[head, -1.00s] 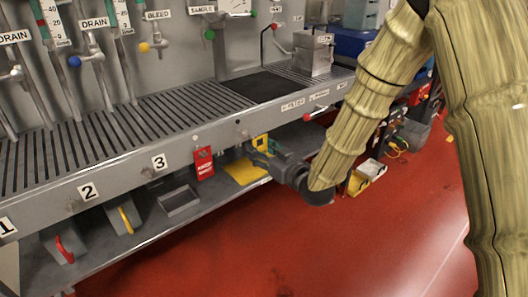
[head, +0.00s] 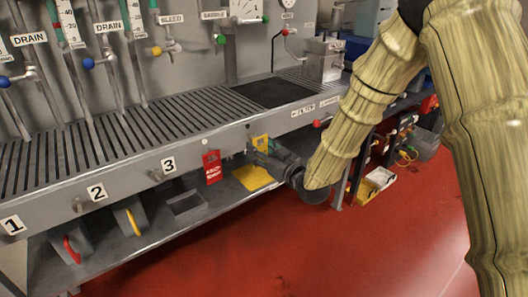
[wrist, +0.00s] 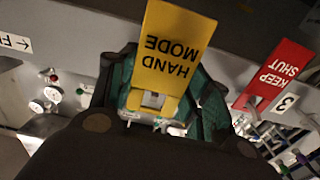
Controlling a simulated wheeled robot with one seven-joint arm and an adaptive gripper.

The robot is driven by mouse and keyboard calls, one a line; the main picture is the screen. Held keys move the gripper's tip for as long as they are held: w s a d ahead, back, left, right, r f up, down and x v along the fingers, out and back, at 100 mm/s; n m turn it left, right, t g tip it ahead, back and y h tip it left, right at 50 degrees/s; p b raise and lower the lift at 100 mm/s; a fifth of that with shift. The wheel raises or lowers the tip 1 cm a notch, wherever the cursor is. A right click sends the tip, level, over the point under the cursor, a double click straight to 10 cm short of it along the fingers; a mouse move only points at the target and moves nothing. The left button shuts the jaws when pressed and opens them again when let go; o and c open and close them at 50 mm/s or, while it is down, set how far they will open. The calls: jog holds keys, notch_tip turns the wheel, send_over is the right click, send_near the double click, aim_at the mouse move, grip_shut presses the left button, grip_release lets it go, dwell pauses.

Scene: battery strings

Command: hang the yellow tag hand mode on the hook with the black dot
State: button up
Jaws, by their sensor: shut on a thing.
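The yellow tag, reading HAND MODE upside down in the wrist view (wrist: 172,50), is held at one end between my gripper's teal fingers (wrist: 152,102). In the head view the yellow tag (head: 261,142) shows small beside my gripper (head: 266,154), close to the bench's front face. A small dark spot (head: 248,126) on that face, just above and left of the tag, looks like the black dot; its hook is too small to make out. The tag appears below this spot, and I cannot tell whether it touches a hook.
A red KEEP SHUT tag (head: 212,168) hangs left of my gripper under a pale dot (head: 205,142). Numbered knobs line the bench front (head: 125,185) farther left. A lower shelf (head: 150,232) holds a yellow sheet (head: 252,178) below my gripper. The red floor (head: 350,250) in front is clear.

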jog(key=shift+x, duration=1)
jog(key=shift+w+a+f, duration=0.35)
jog(key=shift+w+f, duration=0.2)
jog(key=o, duration=0.9)
jog(key=shift+o, duration=0.2)
